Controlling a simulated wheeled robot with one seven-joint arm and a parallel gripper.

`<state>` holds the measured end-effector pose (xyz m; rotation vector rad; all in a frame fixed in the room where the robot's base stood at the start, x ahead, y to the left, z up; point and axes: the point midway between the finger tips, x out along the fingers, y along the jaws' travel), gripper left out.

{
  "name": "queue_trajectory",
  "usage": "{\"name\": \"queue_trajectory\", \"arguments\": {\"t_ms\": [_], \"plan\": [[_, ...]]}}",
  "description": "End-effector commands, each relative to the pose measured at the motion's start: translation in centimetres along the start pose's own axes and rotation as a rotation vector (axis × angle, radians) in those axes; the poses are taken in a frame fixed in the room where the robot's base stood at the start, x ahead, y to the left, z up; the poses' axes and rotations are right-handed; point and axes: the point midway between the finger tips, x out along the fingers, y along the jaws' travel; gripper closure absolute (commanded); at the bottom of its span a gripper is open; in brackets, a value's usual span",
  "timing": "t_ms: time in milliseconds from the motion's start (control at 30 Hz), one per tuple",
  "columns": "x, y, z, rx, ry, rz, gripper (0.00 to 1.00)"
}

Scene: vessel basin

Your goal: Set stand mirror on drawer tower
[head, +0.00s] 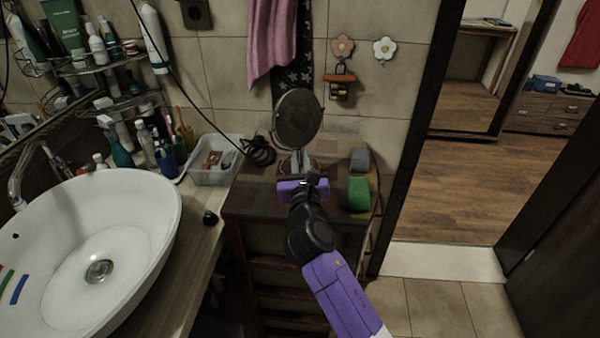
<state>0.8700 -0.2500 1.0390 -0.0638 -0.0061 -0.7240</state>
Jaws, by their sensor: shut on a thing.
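The stand mirror (298,118) is round and dark-faced and stands roughly upright in the head view. My gripper (300,165) is at its lower part, with the fingers on the stand below the disc, shut on it. The drawer tower (250,200) is a brown wooden piece against the tiled wall, and the mirror shows over its top. My gripper and arm hide the mirror's base, so I cannot tell whether it touches the top.
A green roll (358,194) and a grey sponge-like item (359,159) sit on the tower's right side. Pink cloth (272,40) hangs behind.

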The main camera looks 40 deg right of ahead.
Motion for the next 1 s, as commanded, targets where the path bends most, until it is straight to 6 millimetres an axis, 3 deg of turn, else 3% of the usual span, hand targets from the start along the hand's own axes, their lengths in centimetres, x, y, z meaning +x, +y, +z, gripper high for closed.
{"name": "queue_trajectory", "arguments": {"t_ms": [100,200,633,667,767,1000], "plan": [[-0.1,0.1,-2.3,-0.003,0.002,0.001,1.00],[-0.1,0.2,-3.3,-0.002,0.002,0.001,1.00],[-0.1,0.2,-3.7,-0.001,0.000,0.001,1.00],[-0.1,0.2,-3.8,-0.001,0.002,0.001,0.86],[-0.1,0.2,-3.7,-0.001,0.002,0.001,0.67],[-0.1,0.2,-3.7,-0.001,0.002,0.001,0.65]]}}
